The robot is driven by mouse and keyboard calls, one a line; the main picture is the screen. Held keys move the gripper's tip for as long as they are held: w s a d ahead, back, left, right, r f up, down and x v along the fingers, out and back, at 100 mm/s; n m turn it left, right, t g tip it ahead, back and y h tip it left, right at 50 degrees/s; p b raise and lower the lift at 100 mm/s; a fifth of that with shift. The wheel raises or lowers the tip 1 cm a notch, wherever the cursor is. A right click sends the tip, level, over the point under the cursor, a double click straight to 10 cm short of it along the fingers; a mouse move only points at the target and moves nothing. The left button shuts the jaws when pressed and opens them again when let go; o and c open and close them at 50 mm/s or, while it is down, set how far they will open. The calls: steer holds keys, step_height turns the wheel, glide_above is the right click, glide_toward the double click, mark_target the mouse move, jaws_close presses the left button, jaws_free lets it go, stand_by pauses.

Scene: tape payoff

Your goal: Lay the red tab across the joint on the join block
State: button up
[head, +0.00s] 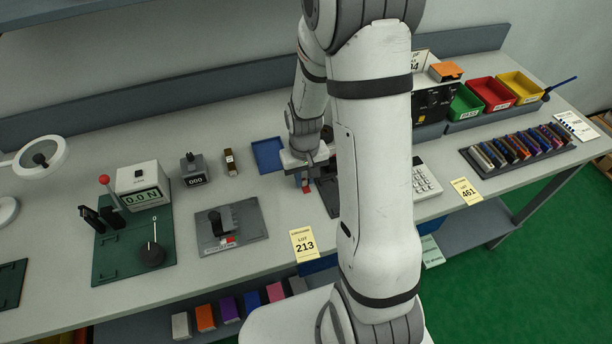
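My gripper (305,184) points down over the middle of the bench, just below and right of the blue tray. A small red piece (306,189), likely the red tab, shows at its fingertips. It is too small to tell whether the fingers are shut on it or only near it. A dark plate (327,197) lies just right of the gripper, mostly hidden behind my arm. A grey plate with a dark raised fixture (222,220) stands to the left, apart from the gripper. I cannot tell which of these holds the join block, and no joint is visible.
A blue tray (268,154) lies behind the gripper. A force gauge (143,187) on a green plate stands at left. A yellow LOT 213 card (304,244) is at the front edge. A calculator (426,179) and coloured bins (491,94) are at right.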

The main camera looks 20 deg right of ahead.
steer(key=shift+o, duration=1.3)
steer(key=shift+r, duration=0.1)
